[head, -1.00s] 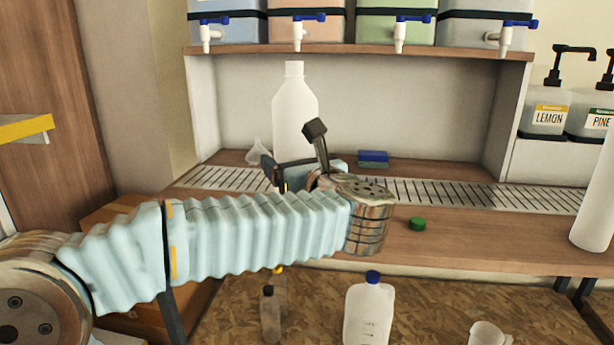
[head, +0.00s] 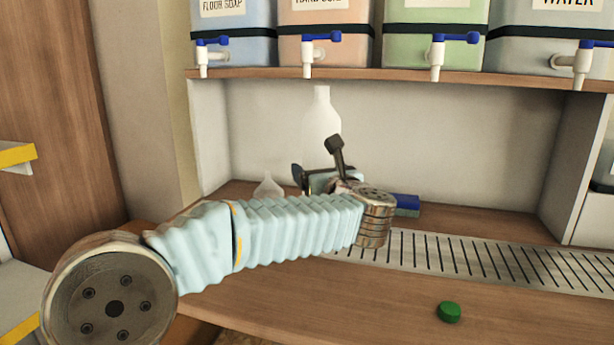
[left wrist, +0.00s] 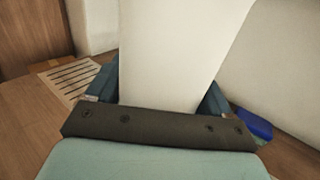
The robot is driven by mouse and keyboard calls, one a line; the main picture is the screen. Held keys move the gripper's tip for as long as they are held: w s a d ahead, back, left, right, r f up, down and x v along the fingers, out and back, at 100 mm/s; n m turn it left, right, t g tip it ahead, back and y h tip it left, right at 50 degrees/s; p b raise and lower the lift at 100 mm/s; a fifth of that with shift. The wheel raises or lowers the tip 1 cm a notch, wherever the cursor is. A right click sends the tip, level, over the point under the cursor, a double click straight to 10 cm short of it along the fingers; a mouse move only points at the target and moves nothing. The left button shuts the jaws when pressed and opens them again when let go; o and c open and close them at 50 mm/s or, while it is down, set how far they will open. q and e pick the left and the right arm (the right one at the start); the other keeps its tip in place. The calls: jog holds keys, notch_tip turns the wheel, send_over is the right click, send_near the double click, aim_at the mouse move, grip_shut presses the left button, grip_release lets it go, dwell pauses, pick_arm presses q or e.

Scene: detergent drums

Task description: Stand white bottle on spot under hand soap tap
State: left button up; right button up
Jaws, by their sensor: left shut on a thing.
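The white bottle (head: 322,117) stands upright in the bay below the shelf, its lower part hidden behind my left gripper (head: 318,178). The gripper is shut on it. In the left wrist view, the bottle's pale wall (left wrist: 172,60) fills the space between the fingers (left wrist: 158,92). The hand soap tap (head: 308,66), white with a blue lever, hangs from the peach drum (head: 325,45), whose label is partly cut off. In the picture the bottle's neck is below this tap and slightly right. The spot and the bottle's base are hidden. My right gripper is not in view.
Other drum taps hang along the shelf edge (head: 400,75). A small clear funnel (head: 268,186) stands left of the bottle, a blue sponge (head: 406,204) to its right. A slotted drain grate (head: 480,258) and a green cap (head: 449,311) lie on the counter. The counter's right side is clear.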

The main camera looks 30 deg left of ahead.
pick_arm(q)
jog(key=w+a+f+p, duration=0.1)
jog(key=w+a+f, duration=0.2)
jog(key=w+a, duration=0.2)
jog(key=shift+w+a+f, duration=0.25)
jog(key=shift+w+a, duration=0.15)
jog(key=shift+a, duration=0.45)
jog(key=shift+f, duration=0.15)
jog(key=o, duration=0.9)
jog(key=b+v, duration=0.2)
jog(key=v, duration=1)
